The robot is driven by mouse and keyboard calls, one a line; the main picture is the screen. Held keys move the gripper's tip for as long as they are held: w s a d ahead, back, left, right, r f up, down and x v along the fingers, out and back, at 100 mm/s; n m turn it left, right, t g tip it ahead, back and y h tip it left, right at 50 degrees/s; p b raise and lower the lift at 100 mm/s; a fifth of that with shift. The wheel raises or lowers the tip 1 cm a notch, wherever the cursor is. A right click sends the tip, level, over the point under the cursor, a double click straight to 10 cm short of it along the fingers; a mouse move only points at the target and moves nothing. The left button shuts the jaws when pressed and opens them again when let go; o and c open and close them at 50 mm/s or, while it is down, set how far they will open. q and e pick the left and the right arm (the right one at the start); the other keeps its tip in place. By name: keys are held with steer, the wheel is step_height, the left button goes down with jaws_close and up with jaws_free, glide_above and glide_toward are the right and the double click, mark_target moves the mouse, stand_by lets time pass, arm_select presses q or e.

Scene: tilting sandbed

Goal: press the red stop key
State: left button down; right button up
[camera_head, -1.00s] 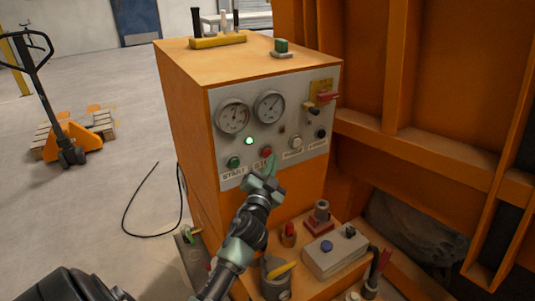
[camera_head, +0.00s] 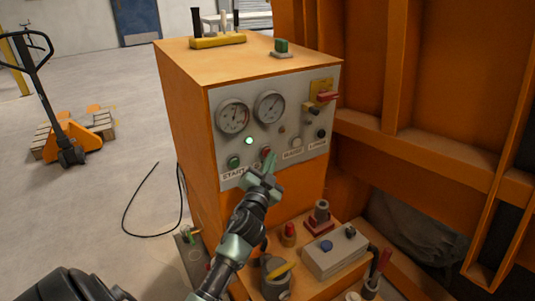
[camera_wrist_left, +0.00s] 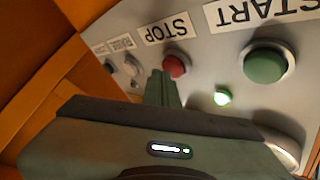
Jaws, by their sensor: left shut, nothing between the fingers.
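The red stop key (camera_head: 265,150) is on the grey front panel of the orange cabinet, right of the green start key (camera_head: 233,162). In the left wrist view the red stop key (camera_wrist_left: 177,66) shows under an upside-down STOP label (camera_wrist_left: 165,29). My left gripper (camera_head: 269,160) is shut and empty, its fingers pointing at the panel and partly covering the key and its label in the head view. In the left wrist view its fingertips (camera_wrist_left: 161,78) are just beside the key's lower left; I cannot tell whether they touch it. My right gripper is not in view.
The panel also carries two gauges (camera_head: 233,117), a lit green lamp (camera_head: 248,141), a pale key (camera_head: 296,142) and a red-handled switch (camera_head: 327,97). A lower ledge holds a grey control box (camera_head: 335,254) and a can (camera_head: 275,284). An orange frame (camera_head: 430,150) stands at right.

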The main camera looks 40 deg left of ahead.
arm_select(q)
steer(key=shift+w+a, duration=0.1)
steer(key=shift+a, duration=0.25)
stand_by(0.3)
stand_by(0.4)
steer(key=shift+s+d, duration=0.35)
steer(key=shift+d, duration=0.5)
steer(key=shift+s+d+b, duration=0.1)
steer(key=shift+s+d, duration=0.2)
steer(key=shift+d, duration=0.45)
steer(key=shift+s+d+b, duration=0.15)
steer(key=shift+s+d, duration=0.2)
steer(key=shift+d, duration=0.45)
steer(key=shift+s+d+b, duration=0.1)
steer(key=shift+s+d, duration=0.2)
steer(key=shift+d, duration=0.45)
